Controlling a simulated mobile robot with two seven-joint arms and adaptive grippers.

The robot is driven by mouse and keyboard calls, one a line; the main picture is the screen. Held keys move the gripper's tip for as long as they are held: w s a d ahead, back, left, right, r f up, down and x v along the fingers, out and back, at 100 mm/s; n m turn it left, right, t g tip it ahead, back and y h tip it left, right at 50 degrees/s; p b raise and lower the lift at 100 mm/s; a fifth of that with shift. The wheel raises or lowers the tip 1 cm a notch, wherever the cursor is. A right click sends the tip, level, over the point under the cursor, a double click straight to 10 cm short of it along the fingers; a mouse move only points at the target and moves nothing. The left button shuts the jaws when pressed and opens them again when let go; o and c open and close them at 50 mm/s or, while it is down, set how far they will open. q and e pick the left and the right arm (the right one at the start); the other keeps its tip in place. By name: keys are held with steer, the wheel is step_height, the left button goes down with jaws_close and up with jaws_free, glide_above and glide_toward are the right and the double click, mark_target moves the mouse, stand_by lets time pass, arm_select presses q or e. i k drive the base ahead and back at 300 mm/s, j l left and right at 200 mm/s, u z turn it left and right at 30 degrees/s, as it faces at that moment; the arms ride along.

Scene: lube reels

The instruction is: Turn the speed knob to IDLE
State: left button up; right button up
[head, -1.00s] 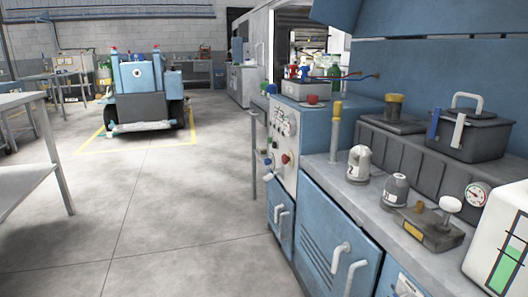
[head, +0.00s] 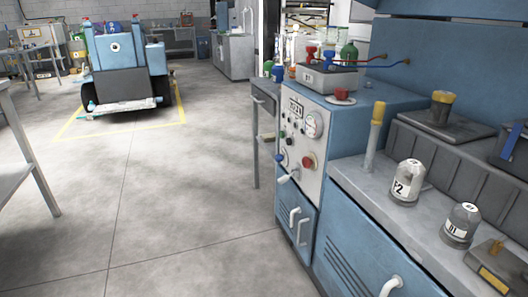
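A light control panel (head: 302,140) is on the front of a blue cabinet (head: 352,125) right of the middle. I cannot tell which control is the speed knob, and no IDLE label is readable. Neither of my grippers is in view.
A grey-topped blue bench (head: 352,180) runs along the right, bearing capped containers (head: 406,183) and a yellow-topped post (head: 375,135). A blue cart (head: 118,70) stands at the back left. A grey table (head: 30,165) is at the left edge. The floor (head: 180,210) between is clear.

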mark_target(278, 157)
steer(key=i+j+z, duration=0.15)
steer(key=i+j, duration=1.85)
steer(key=i, duration=0.05)
